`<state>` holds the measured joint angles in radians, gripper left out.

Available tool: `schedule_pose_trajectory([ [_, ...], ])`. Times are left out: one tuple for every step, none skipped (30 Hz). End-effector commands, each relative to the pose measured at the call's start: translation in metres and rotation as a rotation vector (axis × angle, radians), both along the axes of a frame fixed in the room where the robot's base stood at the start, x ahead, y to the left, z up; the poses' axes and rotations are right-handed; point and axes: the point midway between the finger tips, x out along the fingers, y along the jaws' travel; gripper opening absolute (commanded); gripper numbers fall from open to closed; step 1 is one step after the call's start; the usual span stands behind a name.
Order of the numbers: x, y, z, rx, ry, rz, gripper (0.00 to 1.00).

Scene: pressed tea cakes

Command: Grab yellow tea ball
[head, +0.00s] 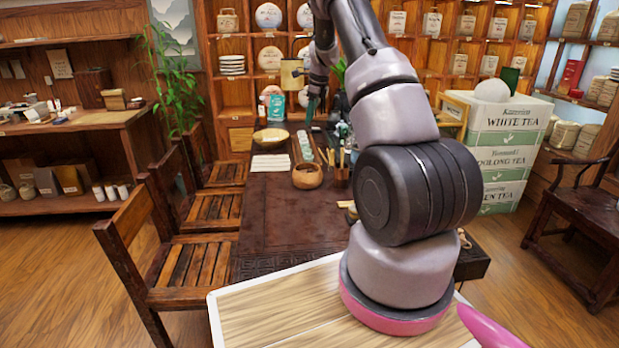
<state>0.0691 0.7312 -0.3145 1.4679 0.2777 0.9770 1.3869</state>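I cannot make out a yellow tea ball in the head view. My gripper (313,104) is small and far off, pointing down over the far end of the dark tea table (282,208). Its fingers blend with the dark items behind them, so I cannot tell whether they are open or hold anything. A pale yellow bowl (271,138) stands on the table to the left of my gripper. My own arm hides much of the table's right side.
A wooden bowl (307,176) and a cup of sticks (341,175) stand on the table. Wooden chairs (175,262) line its left side. Stacked tea boxes (500,150), with a pale round object (493,90) on top, stand at right. Another chair (577,215) is far right.

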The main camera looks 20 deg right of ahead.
Motion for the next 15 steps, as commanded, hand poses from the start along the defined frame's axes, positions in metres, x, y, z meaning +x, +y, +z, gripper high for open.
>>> schedule_pose_trajectory([
  [0.009,-0.009,-0.032,0.004,0.034,-0.061,0.4],
  [0.013,-0.014,-0.047,0.007,0.048,-0.099,0.4],
  [0.018,-0.02,-0.067,0.01,0.066,-0.146,0.4],
  [0.021,-0.024,-0.08,0.012,0.078,-0.177,0.4],
  [0.024,-0.027,-0.093,0.014,0.091,-0.207,0.4],
  [0.027,-0.031,-0.108,0.015,0.103,-0.243,0.4],
  [0.028,-0.034,-0.118,0.016,0.111,-0.267,0.4],
  [0.029,-0.036,-0.127,0.017,0.118,-0.288,0.4],
  [0.031,-0.038,-0.136,0.018,0.126,-0.31,0.4],
  [0.031,-0.04,-0.142,0.019,0.131,-0.323,0.4],
  [0.032,-0.041,-0.147,0.018,0.135,-0.335,0.4],
  [0.032,-0.042,-0.152,0.019,0.138,-0.345,0.4],
  [0.032,-0.042,-0.155,0.018,0.14,-0.351,0.4],
  [0.033,-0.043,-0.157,0.019,0.142,-0.355,0.4],
  [0.033,-0.043,-0.16,0.018,0.142,-0.357,0.4],
])
